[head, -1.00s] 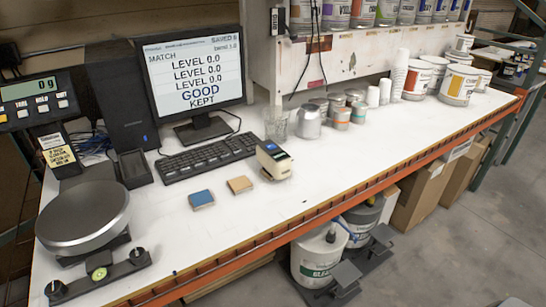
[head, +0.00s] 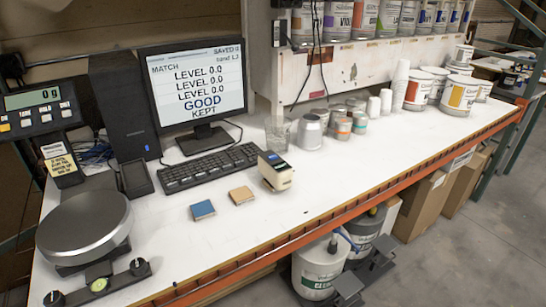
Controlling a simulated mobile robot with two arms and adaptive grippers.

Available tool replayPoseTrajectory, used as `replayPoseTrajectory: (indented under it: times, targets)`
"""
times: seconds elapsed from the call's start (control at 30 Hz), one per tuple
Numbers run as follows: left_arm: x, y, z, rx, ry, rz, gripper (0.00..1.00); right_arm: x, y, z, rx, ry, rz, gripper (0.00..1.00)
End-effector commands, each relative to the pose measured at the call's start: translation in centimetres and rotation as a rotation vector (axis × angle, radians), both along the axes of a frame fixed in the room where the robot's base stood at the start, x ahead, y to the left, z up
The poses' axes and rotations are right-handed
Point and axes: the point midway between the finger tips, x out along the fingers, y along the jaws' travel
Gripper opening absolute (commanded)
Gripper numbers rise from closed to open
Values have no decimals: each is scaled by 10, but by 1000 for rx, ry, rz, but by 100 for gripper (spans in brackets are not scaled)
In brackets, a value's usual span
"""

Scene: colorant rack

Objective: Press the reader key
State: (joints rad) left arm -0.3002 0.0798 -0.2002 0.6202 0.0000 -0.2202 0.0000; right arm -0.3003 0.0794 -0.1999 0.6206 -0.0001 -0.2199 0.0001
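The reader (head: 275,172) is a small cream handheld device with a dark screen on its sloping top. It stands on the white bench, in front of and right of the keyboard (head: 210,167). Its key is too small to make out. The monitor (head: 197,90) reads MATCH, several LEVEL 0.0 lines, GOOD and KEPT. A blue tile (head: 203,210) and a tan tile (head: 241,195) lie flat on the bench left of the reader. Neither of my grippers is in the head view.
A scale with a round grey pan (head: 84,228) stands at the left. A glass beaker (head: 278,134) and small tins (head: 341,127) stand behind the reader. Larger paint cans (head: 459,95) are at the far right. The bench (head: 330,190) right of the reader is clear.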

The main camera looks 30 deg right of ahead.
Motion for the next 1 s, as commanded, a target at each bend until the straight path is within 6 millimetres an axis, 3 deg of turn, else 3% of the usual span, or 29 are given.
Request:
replayPoseTrajectory:
  times: [0.03,0.1,1.0]
  targets:
    - [0,0,0,0,0,0,0,0,0,0,0,0,0,11]
    - [0,0,0,0,0,0,0,0,0,0,0,0,0,0]
    - [0,0,0,0,0,0,0,0,0,0,0,1,0,0]
